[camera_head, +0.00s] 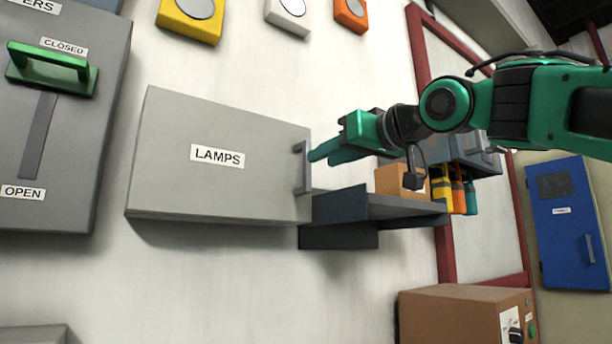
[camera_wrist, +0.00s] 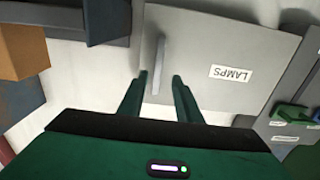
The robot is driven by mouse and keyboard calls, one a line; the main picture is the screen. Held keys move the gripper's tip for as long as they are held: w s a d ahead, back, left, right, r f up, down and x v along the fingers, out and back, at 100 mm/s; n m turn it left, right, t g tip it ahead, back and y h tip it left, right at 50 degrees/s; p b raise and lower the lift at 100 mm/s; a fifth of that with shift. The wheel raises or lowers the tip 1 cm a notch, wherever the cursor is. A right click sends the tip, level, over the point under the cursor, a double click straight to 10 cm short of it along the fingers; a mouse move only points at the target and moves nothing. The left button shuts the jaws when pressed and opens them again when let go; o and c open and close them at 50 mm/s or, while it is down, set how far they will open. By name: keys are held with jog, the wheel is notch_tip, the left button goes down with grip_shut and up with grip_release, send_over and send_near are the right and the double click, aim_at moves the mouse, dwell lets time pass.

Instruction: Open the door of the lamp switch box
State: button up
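The lamp switch box (camera_head: 250,130) is a grey box on the white wall with a LAMPS label, and its door looks shut. Its vertical bar handle (camera_head: 303,168) is at the door's right edge. My gripper (camera_head: 316,155) is just right of the handle in the head view, fingers pointing at it. In the wrist view the LAMPS door (camera_wrist: 235,45) fills the upper right, upside down. The handle (camera_wrist: 158,64) shows there just beyond and between the spread fingers of my gripper (camera_wrist: 160,82). The gripper is open; I cannot tell whether the fingertips reach around the handle.
A grey shelf (camera_head: 345,208) with a cardboard box (camera_head: 398,181) is right of the switch box, below my gripper. A grey box with a green lever (camera_head: 52,68) is at left. A brown box (camera_head: 455,315) is below, and a blue cabinet (camera_head: 568,225) is far right.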

aim_at(310, 166)
jog(key=x, duration=0.8)
jog(key=shift+w, duration=0.35)
grip_shut()
